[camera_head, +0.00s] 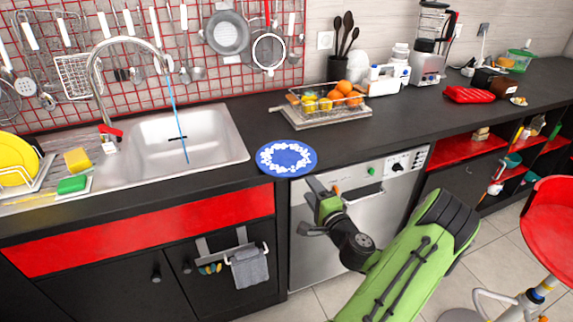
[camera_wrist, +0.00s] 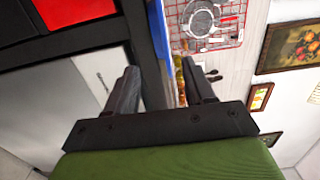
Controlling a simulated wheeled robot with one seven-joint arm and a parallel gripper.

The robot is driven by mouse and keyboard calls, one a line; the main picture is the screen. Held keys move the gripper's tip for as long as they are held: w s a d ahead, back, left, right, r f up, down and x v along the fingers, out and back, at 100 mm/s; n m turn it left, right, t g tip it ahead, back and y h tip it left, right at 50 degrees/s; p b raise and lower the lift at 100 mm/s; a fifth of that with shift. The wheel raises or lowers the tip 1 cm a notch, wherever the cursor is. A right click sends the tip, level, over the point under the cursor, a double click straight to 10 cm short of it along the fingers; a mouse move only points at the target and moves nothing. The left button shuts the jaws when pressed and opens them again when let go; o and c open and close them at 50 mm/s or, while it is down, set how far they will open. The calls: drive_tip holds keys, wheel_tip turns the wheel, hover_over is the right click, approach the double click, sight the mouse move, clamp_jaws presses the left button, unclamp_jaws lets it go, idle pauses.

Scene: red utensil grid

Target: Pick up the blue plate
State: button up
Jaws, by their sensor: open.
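The blue plate (camera_head: 272,149) with a white lacy pattern lies flat on the dark counter, to the right of the sink. Its front rim reaches the counter's front edge. My gripper (camera_head: 308,206) is in front of the dishwasher, just below and to the right of the plate in the head view. In the wrist view my gripper (camera_wrist: 160,70) is open, with its two dark fingers apart. The plate shows there nearly edge-on as a blue strip (camera_wrist: 158,35) ahead, in line with the gap. I see no grip on it.
A sink (camera_head: 205,135) with a tall faucet is to the left. A rack of fruit (camera_head: 322,112) stands behind the plate. The dishwasher (camera_head: 340,250) is below the counter. A red stool (camera_head: 550,220) is at the right. The counter right of the plate is clear.

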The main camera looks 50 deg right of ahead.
sight(295, 169)
drive_tip(key=x, duration=0.9)
drive_tip(key=shift+p, duration=0.35)
drive_tip(key=shift+a+r, duration=0.1)
clamp_jaws()
